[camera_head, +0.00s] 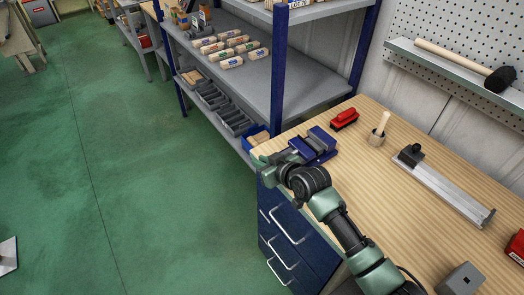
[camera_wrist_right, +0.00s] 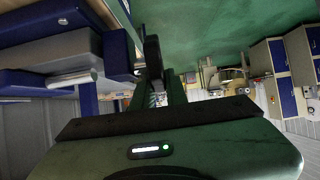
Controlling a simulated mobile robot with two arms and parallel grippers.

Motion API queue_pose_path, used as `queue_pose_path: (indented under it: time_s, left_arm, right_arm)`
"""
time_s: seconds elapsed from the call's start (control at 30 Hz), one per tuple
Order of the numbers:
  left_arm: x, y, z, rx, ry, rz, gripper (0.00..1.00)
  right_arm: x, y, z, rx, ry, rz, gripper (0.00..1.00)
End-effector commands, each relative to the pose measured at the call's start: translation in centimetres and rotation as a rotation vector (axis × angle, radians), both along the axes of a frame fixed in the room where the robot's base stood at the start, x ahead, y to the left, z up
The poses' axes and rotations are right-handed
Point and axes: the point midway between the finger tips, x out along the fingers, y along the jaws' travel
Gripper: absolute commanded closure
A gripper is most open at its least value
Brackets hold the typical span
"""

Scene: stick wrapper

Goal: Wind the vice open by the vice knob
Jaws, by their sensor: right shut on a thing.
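The blue vice (camera_head: 318,142) with grey jaws sits at the left end of the wooden workbench. My right gripper (camera_head: 270,160) is beside the vice, at its left end by the bench corner. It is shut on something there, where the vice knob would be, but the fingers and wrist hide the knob. In the right wrist view the blue and grey vice body (camera_wrist_right: 60,55) fills the left side, with a light grey rod (camera_wrist_right: 72,79) on it. The fingers (camera_wrist_right: 152,68) reach up beside it. My left gripper is out of view.
A grey shelf (camera_head: 265,85) rises behind. Blue drawers (camera_head: 290,235) lie below.

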Motion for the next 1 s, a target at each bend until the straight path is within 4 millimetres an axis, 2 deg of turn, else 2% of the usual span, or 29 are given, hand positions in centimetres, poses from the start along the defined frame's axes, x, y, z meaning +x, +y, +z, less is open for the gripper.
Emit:
queue_pose_path:
  time_s: [0.03,0.2,0.7,0.73,0.8,1.0]
  left_arm:
    - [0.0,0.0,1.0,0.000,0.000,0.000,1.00]
    - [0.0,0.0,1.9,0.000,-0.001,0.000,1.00]
    - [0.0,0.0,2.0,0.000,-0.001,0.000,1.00]
    - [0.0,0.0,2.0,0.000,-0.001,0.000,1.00]
    - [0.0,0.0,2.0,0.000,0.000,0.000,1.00]
    - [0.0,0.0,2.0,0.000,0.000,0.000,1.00]
  right_arm:
    - [0.1,0.0,0.6,-0.011,0.016,-0.001,1.00]
    - [0.2,0.1,0.2,-0.040,0.053,0.000,1.00]
    - [0.2,0.1,-0.1,-0.053,0.070,0.000,1.00]
    - [0.2,0.1,-0.1,-0.053,0.070,0.000,0.84]
    - [0.2,0.1,-0.1,-0.053,0.070,0.000,0.65]
    - [0.3,0.0,-0.1,-0.053,0.069,-0.002,0.65]
